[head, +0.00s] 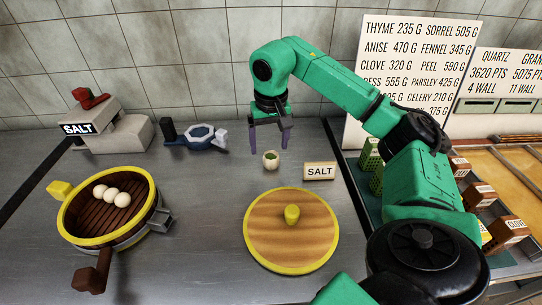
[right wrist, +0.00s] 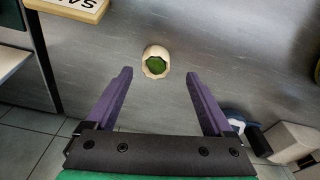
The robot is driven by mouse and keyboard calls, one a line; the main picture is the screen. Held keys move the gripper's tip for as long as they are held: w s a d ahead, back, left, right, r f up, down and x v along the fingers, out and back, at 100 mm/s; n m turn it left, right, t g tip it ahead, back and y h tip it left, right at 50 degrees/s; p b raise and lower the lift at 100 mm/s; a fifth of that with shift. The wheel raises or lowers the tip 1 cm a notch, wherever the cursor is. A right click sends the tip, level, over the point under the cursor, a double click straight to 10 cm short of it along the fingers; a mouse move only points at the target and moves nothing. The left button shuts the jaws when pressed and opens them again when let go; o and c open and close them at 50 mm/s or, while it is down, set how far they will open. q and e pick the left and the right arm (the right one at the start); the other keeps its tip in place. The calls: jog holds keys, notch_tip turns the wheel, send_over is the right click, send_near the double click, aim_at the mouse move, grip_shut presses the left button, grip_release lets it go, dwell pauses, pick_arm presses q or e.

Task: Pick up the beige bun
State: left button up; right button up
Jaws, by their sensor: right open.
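The beige bun (head: 271,160) has a green filling showing in its top and sits on the grey metal counter. It also shows in the right wrist view (right wrist: 155,63), ahead of and between the two purple fingers, apart from both. My right gripper (head: 271,145) is open and empty, just behind and above the bun in the head view. It also shows in the right wrist view (right wrist: 159,76). My left gripper is not in view.
A round wooden lid with a yellow rim (head: 250,250) lies in front. A steamer basket (head: 68,222) holding white buns is at left.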

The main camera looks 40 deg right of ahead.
jog(key=f, duration=0.3)
jog(key=d+f, duration=0.1)
jog(key=f, duration=0.1)
jog(key=shift+w+f, duration=0.25)
jog(key=shift+f, duration=0.1)
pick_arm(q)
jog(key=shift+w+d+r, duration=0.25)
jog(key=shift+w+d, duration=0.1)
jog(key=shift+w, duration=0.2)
pick_arm(e)
grip_shut()
notch_tip(320, 180, up, 12)
jog(key=p, duration=0.1)
notch_tip(320, 180, up, 8)
jog(key=p, duration=0.6)
send_over(271, 155)
pick_arm(q)
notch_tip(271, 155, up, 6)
jog(key=shift+b, duration=0.3)
pick_arm(e)
jog(key=shift+r, duration=0.1)
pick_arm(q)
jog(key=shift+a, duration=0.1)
